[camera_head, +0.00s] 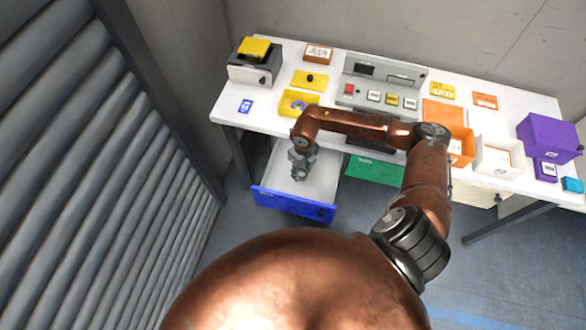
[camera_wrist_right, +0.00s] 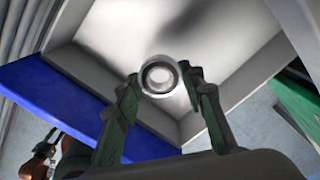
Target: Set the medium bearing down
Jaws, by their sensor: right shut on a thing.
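The medium bearing (camera_wrist_right: 160,77), a silvery ring with a bright centre, shows between the fingertips of my right gripper (camera_wrist_right: 163,82) in the wrist view. The gripper is shut on it. In the head view my right gripper (camera_head: 299,172) points down inside the open drawer with the blue front (camera_head: 290,205), over its pale floor. I cannot make out the bearing in the head view. In the wrist view the drawer's blue front (camera_wrist_right: 50,95) is at the left. Whether the bearing touches the drawer floor cannot be told.
The white table (camera_head: 235,105) stands above the drawer. It carries a yellow tray (camera_head: 285,108) with a blue ring, a grey panel (camera_head: 350,98), an orange bin (camera_head: 463,157), a white bin (camera_head: 484,166) and a purple box (camera_head: 548,135). A green drawer front (camera_head: 374,170) is beside the blue one.

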